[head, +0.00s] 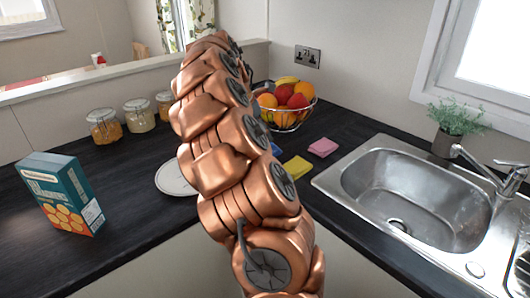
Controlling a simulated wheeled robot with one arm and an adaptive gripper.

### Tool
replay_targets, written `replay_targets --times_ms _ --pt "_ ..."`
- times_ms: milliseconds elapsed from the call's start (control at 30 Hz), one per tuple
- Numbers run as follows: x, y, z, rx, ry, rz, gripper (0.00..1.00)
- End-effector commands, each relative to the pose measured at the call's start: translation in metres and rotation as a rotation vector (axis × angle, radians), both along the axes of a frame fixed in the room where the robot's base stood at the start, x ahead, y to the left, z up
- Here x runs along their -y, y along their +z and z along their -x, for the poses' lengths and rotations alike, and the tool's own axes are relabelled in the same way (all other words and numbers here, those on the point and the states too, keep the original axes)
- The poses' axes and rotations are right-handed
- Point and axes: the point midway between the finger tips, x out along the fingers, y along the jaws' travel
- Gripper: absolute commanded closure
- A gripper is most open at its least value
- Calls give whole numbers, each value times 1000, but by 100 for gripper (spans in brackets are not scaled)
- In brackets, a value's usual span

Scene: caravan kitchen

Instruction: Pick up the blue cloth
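The blue cloth (276,150) shows only as a small strip on the dark worktop, just right of my copper arm. My arm hides the rest of it. A yellow cloth (297,168) lies in front of it, to the right, and a pink cloth (322,147) lies farther right. My arm rises through the middle of the view and covers part of the worktop. I cannot make out my gripper; its fingers are not visible.
A fruit bowl (287,118) stands behind the cloths. The metal sink (410,195) is on the right, with a potted plant (455,120) behind it. A white plate (174,178) is partly behind my arm. A blue box (62,192) and several jars (139,115) stand left.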

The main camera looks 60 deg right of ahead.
Motion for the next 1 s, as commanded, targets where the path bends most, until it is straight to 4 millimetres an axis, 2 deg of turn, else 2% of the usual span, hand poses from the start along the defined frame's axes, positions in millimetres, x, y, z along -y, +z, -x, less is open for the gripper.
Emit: replay_targets --times_ms 267,600,933,1000 --pt "6 -21 4 -1 -3 1 4" --pt "15 -58 9 -1 -5 -1 4" --pt "16 -63 9 1 -4 0 4" --pt "16 -63 9 1 -4 0 11"
